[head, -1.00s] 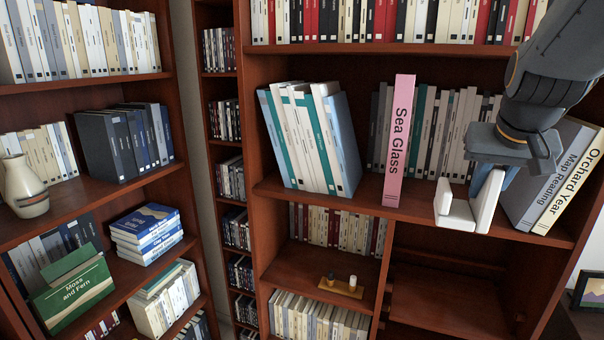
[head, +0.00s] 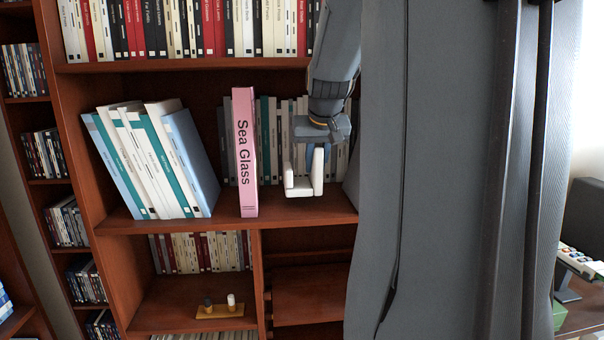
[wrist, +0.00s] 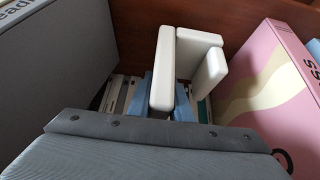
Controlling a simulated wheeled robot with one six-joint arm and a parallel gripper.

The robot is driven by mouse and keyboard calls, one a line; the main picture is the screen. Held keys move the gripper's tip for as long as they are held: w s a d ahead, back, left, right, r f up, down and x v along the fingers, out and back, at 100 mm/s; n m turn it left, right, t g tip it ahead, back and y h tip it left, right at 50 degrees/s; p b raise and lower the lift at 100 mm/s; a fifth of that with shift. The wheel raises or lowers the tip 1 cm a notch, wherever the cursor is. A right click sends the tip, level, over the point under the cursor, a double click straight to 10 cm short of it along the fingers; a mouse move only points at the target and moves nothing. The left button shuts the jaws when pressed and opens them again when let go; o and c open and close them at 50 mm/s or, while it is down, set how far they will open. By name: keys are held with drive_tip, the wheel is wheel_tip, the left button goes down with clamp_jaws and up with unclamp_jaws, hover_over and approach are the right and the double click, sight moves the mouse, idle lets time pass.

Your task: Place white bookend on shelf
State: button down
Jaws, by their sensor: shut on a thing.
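The white bookend (head: 303,185) is an angular piece with upright walls and a flat base. It is in the shelf bay, right of the upright pink Sea Glass book (head: 245,155), with a small gap between them. My gripper (head: 319,155) comes down from above and is shut on the bookend. In the wrist view the bookend (wrist: 163,70) sits at the blue gripper fingers (wrist: 183,103), between the pink book (wrist: 268,75) and a grey book (wrist: 50,70). I cannot tell whether its base touches the shelf board (head: 290,215).
Leaning blue, white and teal books (head: 150,160) stand at the bay's left. A row of books stands behind the bookend. My own column hides the bay's right end in the head view. A small tray (head: 220,311) with two small items is on the shelf below.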

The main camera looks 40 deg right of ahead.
sight(319, 153)
drive_tip(key=shift+f+p, duration=0.5)
drive_tip(key=shift+f, duration=1.25)
drive_tip(key=shift+f, duration=0.1)
drive_tip(key=c, duration=1.6)
unclamp_jaws()
drive_tip(key=shift+f, duration=0.1)
drive_tip(key=shift+r, duration=0.35)
drive_tip(key=b+v, duration=0.1)
drive_tip(key=v, duration=1)
drive_tip(key=shift+s+a+r+b, duration=0.2)
drive_tip(key=shift+r+b, duration=0.05)
drive_tip(key=shift+b, duration=0.15)
